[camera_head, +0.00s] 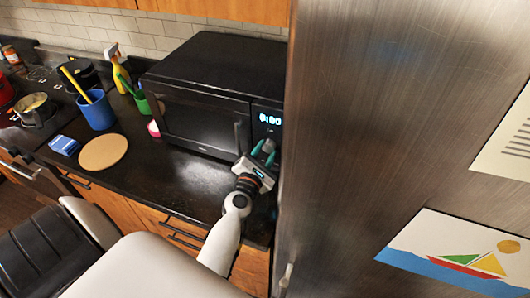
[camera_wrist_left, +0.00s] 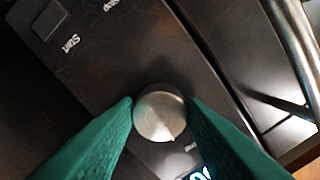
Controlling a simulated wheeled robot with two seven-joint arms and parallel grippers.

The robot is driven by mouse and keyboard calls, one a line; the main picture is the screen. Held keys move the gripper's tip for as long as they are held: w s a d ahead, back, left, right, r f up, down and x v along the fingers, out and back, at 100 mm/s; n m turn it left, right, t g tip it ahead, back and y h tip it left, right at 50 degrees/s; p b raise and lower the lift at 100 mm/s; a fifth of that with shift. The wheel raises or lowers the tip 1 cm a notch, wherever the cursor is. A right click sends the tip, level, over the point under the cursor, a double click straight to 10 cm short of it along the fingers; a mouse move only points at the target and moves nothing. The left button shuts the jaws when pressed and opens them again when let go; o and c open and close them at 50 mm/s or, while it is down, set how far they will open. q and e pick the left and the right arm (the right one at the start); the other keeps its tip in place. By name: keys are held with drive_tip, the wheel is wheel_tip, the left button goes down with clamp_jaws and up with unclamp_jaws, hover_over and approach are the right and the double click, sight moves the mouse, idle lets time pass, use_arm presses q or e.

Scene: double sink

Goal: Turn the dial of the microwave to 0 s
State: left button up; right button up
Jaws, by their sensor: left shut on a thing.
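The black microwave (camera_head: 195,115) stands on the dark counter at the centre of the head view. Its display (camera_head: 270,119) is lit and seems to read 0:00, though the digits are small. My left gripper (camera_head: 263,150) is at the control panel below the display. In the left wrist view its two green fingers sit on either side of the round silver dial (camera_wrist_left: 160,113) and are shut on it. Part of the display (camera_wrist_left: 201,174) shows at the bottom edge of that view. The dial is mostly hidden by the gripper in the head view. My right gripper is not in view.
A large steel fridge (camera_head: 380,90) stands close to the right of the microwave. On the counter to the left are a blue cup (camera_head: 97,112), a round board (camera_head: 102,152), a blue sponge (camera_head: 64,145) and a spray bottle (camera_head: 119,72). The counter before the microwave is mostly clear.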

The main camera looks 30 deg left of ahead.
use_arm(q)
drive_tip(key=shift+n, duration=0.8)
drive_tip(key=o, duration=1)
drive_tip(key=b+v, duration=0.1)
drive_tip(key=v, duration=0.6)
drive_tip(key=shift+s, duration=0.25)
